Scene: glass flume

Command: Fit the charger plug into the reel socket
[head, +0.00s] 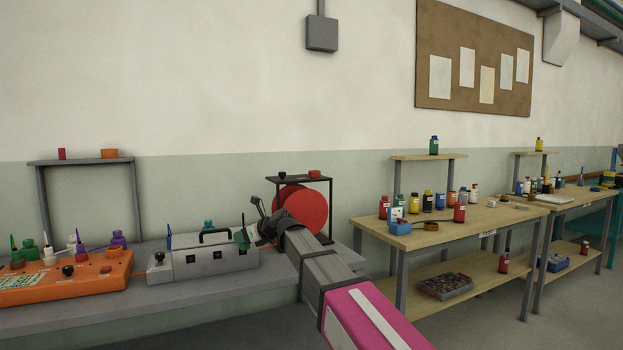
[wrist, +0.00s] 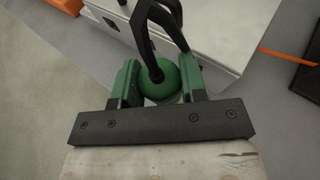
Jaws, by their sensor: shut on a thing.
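My gripper (wrist: 158,66) has green fingers. They are shut on a rounded green piece with a black stem (wrist: 166,84), which I take for the charger plug. In the head view my gripper (head: 250,232) is at the right end of a pale grey box (head: 207,263) with a black carry handle and dark square openings on its front. The wrist view shows the box (wrist: 217,28) just beyond the fingers, and I cannot tell whether the held piece touches it. No reel socket can be made out for certain. The tip of the held piece is hidden.
An orange box (head: 70,280) with several coloured bottle-shaped pieces stands at left on the grey bench (head: 185,299). Red discs (head: 308,212) stand under a black stand behind my arm. An orange cable (wrist: 285,55) lies beside the pale box. Wooden tables (head: 470,234) with bottles stand at right.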

